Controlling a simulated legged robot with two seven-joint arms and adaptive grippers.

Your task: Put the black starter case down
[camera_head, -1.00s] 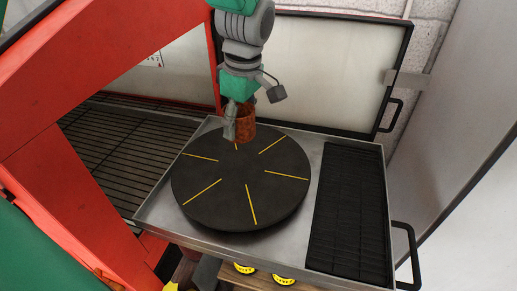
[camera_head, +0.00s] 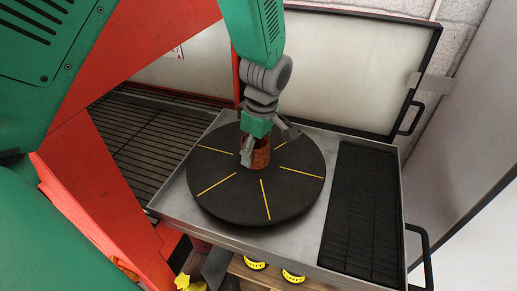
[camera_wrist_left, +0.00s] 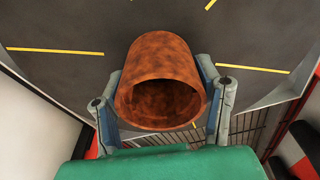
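A rusty orange-brown hollow cylinder (camera_head: 261,154), the only thing here like a starter case, is not black. It is at the far half of a dark round turntable (camera_head: 225,205) with yellow lines. My left gripper (camera_head: 257,151) has its fingers around it from above. In the left wrist view the cylinder (camera_wrist_left: 160,62) sits between the two fingertips (camera_wrist_left: 160,92), which appear pressed against its sides, its open end towards the camera. I cannot tell whether its far end touches the turntable. My right gripper is not in view.
The turntable stands in a metal tray (camera_head: 312,240) with a black ribbed mat (camera_head: 362,215) on its right. An upright framed panel (camera_head: 350,65) is behind. A dark slatted grate (camera_head: 150,145) and red frame (camera_head: 95,190) are on the left. The near turntable surface is clear.

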